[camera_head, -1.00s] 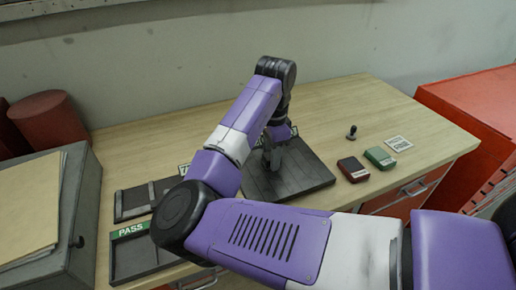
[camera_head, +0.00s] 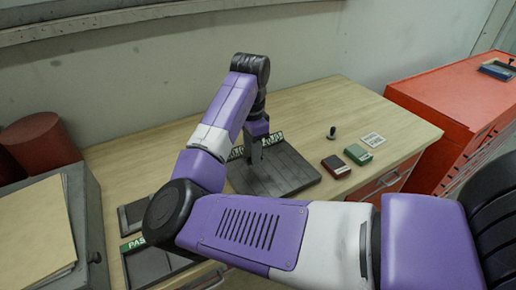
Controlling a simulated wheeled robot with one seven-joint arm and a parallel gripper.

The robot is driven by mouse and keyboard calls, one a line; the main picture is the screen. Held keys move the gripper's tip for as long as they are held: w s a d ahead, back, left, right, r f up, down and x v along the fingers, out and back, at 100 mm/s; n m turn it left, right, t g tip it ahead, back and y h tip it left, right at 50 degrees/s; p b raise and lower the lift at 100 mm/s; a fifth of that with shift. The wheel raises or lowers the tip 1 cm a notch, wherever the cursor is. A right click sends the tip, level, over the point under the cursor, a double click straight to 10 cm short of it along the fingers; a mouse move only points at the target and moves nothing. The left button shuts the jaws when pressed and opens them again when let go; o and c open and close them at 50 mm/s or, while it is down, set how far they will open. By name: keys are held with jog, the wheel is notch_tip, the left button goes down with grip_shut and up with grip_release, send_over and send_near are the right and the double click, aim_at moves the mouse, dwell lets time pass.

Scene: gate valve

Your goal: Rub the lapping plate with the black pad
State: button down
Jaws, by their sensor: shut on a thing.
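The lapping plate (camera_head: 293,170) is a dark, flat, grooved slab lying on the wooden bench, with a green-and-white label at its back edge. My gripper (camera_head: 257,168) points down over the left part of the plate, low and close to its surface. It is shut on a small dark thing, which I take to be the black pad. The pad itself is mostly hidden by the fingers and dark against the plate, so I cannot tell whether it touches the plate.
A red block (camera_head: 336,166) and a green block (camera_head: 358,154) lie right of the plate. Behind them are a dark-knobbed stamp (camera_head: 332,133) and a white card (camera_head: 373,139). A PASS tray (camera_head: 150,262) is front left. A grey box (camera_head: 85,215) and red cabinet (camera_head: 450,100) flank the bench.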

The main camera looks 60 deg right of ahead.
jog(key=shift+r+p, duration=0.9)
jog(key=shift+r, duration=0.45)
